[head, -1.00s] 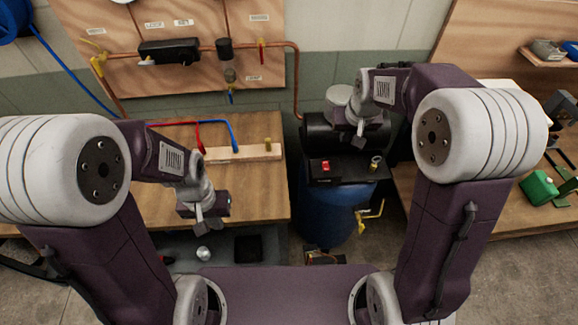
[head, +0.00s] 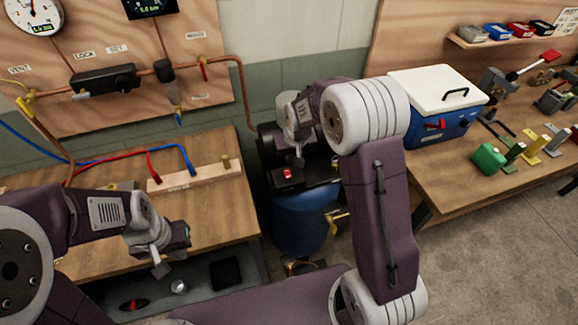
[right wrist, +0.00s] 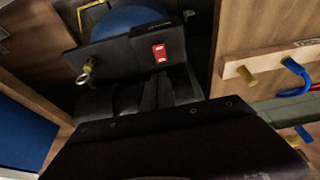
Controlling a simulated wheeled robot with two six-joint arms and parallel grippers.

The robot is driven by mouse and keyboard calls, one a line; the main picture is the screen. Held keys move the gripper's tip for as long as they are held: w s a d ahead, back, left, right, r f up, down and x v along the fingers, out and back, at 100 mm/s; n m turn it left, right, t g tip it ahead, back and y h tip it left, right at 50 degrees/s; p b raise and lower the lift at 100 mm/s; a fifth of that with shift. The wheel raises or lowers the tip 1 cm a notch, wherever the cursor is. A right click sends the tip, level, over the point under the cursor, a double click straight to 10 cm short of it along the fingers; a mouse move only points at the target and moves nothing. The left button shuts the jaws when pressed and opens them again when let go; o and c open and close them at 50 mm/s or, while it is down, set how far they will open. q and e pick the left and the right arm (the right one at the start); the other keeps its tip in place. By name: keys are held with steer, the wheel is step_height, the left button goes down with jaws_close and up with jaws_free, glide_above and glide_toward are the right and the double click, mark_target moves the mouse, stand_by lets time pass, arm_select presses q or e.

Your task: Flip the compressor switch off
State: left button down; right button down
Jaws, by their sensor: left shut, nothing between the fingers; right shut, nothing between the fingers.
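The compressor is a blue tank (head: 297,228) with a black top, standing between the two benches. Its switch (head: 287,174) is a small red rocker on the black panel. The switch also shows in the right wrist view (right wrist: 159,53), upper middle; which way it is tipped I cannot tell. My right gripper (head: 299,160) is shut and empty, just behind and above the switch in the head view, with no clear contact. My left gripper (head: 160,270) is shut and empty at the front of the left bench.
A brass fitting (right wrist: 85,72) with a ring sits on the same panel. The left bench (head: 215,200) carries a wooden strip with red and blue hoses. A white-lidded blue cooler (head: 437,100) and several tools stand on the right bench. Copper pipework runs on the wall board.

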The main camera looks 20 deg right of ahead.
mark_target(288, 171)
steer(key=x, duration=0.7)
steer(key=shift+s+f+p, duration=0.2)
steer(key=shift+s+p, duration=0.15)
steer(key=shift+s, duration=0.05)
steer(key=shift+f, duration=0.1)
steer(key=shift+f+b, duration=0.35)
steer(key=shift+b, duration=0.1)
steer(key=shift+r, duration=0.25)
steer(key=shift+f, duration=0.1)
